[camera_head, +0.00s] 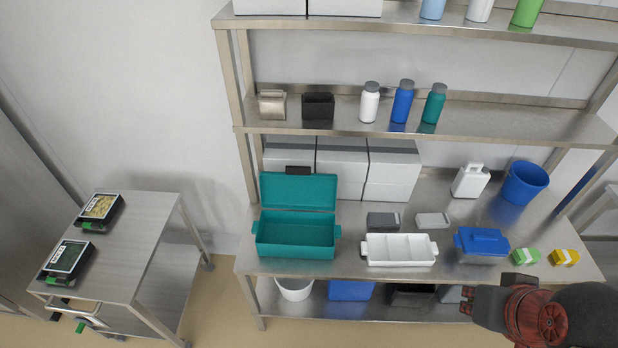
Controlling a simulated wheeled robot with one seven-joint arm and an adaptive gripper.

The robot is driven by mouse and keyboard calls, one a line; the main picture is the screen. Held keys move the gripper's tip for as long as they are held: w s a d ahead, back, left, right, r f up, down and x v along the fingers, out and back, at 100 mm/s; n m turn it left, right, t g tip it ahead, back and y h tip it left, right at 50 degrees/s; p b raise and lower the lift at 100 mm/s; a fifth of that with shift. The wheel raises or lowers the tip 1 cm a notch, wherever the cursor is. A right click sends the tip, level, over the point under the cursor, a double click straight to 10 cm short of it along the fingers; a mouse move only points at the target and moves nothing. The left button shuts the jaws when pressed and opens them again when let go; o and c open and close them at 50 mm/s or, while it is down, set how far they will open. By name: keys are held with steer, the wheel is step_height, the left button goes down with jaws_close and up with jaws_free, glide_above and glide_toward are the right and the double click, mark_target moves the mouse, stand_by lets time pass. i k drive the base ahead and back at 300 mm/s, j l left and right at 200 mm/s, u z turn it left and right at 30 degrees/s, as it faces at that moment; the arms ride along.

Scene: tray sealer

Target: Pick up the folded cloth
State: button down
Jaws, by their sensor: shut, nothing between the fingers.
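Two small banded bundles lie at the right front of the workbench, a green one (526,256) and a yellow one (566,257), each with a pale band. They look like folded cloths, but at this size I cannot be sure what they are. My gripper (478,307) is at the lower right, pointing left, in front of the bench edge and below the bundles in the picture. It is shut and holds nothing. It is apart from both bundles and hides part of the lower shelf.
A blue lidded box (482,243), a white divided tray (399,261) and an open teal case (295,253) line the bench front. A blue bucket (526,182) and white jug (470,181) stand behind. Shelves overhang the bench. A steel cart (138,235) stands left.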

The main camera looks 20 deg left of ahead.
mark_target(375, 219)
steer(key=i+l, duration=0.15)
steer(key=i, duration=0.25)
steer(key=i+l, duration=0.2)
steer(key=i, duration=0.25)
steer(key=i+l, duration=0.15)
steer(key=i, duration=0.25)
